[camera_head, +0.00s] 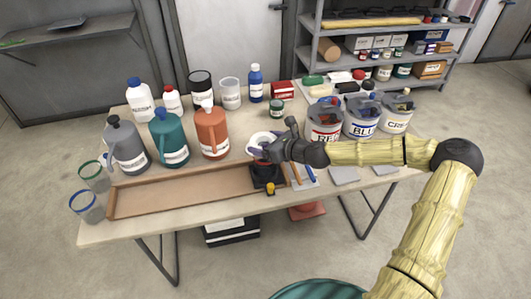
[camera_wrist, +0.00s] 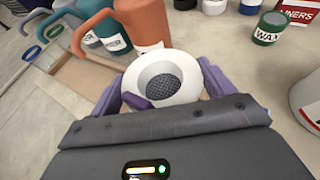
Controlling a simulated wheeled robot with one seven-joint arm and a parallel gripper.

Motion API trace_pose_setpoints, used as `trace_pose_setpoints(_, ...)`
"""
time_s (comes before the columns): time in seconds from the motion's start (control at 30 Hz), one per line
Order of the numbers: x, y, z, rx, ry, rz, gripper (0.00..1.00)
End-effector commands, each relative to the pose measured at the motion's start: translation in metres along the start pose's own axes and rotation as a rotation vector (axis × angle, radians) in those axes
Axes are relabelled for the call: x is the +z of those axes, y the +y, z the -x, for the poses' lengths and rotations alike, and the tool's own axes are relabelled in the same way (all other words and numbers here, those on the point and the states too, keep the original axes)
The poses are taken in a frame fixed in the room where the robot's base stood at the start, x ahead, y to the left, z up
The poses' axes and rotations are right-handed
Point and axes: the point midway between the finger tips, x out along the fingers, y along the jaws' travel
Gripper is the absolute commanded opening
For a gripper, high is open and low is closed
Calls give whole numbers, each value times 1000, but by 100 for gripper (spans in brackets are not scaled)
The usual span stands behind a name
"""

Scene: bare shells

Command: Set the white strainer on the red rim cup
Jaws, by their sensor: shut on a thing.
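The white strainer (camera_head: 262,138), a white funnel-like ring with dark mesh, is in my gripper (camera_head: 262,149) above the middle of the table. In the wrist view the strainer (camera_wrist: 183,92) sits between the purple fingers of my gripper (camera_wrist: 163,88), which are shut on it. Two clear cups stand at the table's left end: one has a green rim (camera_head: 94,175), the other a blue rim (camera_head: 87,204). I cannot make out a cup with a red rim in either view. A dark block (camera_head: 267,181) is just below my gripper, partly hidden by it.
A long brown tray (camera_head: 180,191) lies along the front left. Grey, teal and orange jugs (camera_head: 211,132) stand behind it, with bottles farther back. A green wax jar (camera_head: 277,109) is behind my gripper. Several large paint cans (camera_head: 325,122) stand at the right.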

Motion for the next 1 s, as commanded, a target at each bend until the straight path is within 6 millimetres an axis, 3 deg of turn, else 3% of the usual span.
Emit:
trace_pose_setpoints(0.4,-10,-1,-4,-1,0,1,60)
trace_pose_setpoints(0.7,-42,0,-18,0,0,0,60)
trace_pose_setpoints(1.0,-44,-1,-18,-2,-1,1,60)
